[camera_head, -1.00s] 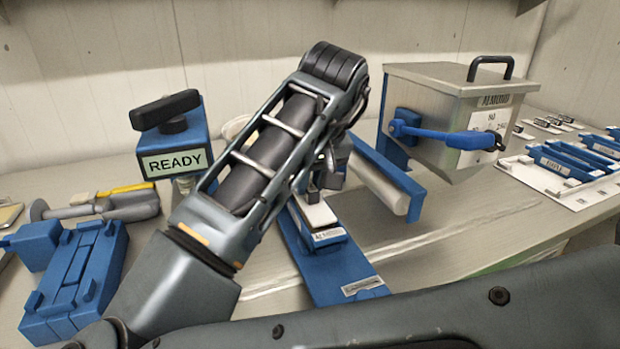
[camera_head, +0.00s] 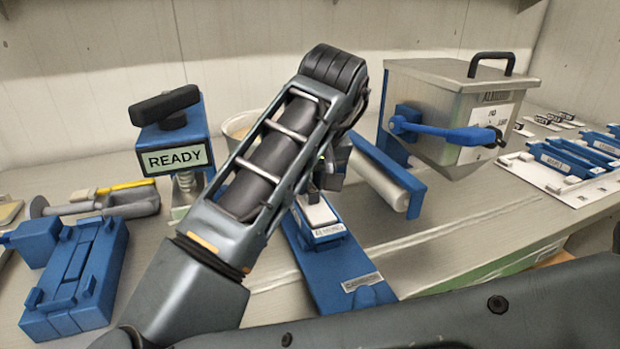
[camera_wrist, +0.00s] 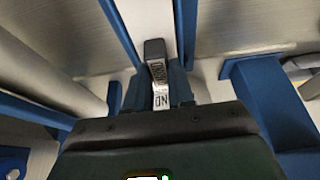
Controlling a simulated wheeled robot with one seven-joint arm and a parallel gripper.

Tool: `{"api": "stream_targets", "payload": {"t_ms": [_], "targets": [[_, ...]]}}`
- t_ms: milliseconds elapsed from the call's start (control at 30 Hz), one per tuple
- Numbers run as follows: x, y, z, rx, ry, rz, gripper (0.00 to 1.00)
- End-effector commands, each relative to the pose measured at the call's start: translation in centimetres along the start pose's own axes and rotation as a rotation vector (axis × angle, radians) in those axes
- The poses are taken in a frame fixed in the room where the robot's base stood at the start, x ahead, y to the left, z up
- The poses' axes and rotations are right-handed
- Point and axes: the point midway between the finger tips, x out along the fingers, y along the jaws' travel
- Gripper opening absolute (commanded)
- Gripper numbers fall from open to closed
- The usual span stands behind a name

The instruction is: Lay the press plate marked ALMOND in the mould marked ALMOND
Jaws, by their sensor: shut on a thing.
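My gripper (camera_head: 326,180) is low over the middle of the bench, partly hidden behind my arm. It is shut on a piece mostly hidden by the fingers, seemingly the press plate. Just below it in the head view is a white-topped block (camera_head: 318,213) with a blue front and a label that seems to read ALMOND. I cannot tell whether this is plate or mould, or whether they touch. It is over a long blue base (camera_head: 335,265) with another, unreadable label.
A steel hopper (camera_head: 440,95) with a blue lever stands at right behind a white roller (camera_head: 385,183). A READY sign (camera_head: 175,160) is on a blue post at left. A blue jig (camera_head: 72,280) sits front left. Blue labelled bars (camera_head: 565,157) lie far right.

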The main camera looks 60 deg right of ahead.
Motion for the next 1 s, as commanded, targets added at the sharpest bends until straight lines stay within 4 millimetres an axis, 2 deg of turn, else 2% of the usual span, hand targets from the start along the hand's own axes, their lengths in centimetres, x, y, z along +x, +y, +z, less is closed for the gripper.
{"api": "stream_targets", "payload": {"t_ms": [400, 433, 700, 900, 1000], "targets": [[0.21, 0.01, 0.07, 0.000, 0.000, 0.000, 0.00], [0.21, 0.01, 0.07, 0.000, 0.000, 0.000, 0.25], [0.22, 0.02, 0.08, 0.000, 0.000, 0.000, 0.50], [0.23, 0.02, 0.09, 0.000, 0.000, 0.000, 0.53], [0.23, 0.02, 0.09, 0.000, 0.000, 0.000, 0.63]]}}
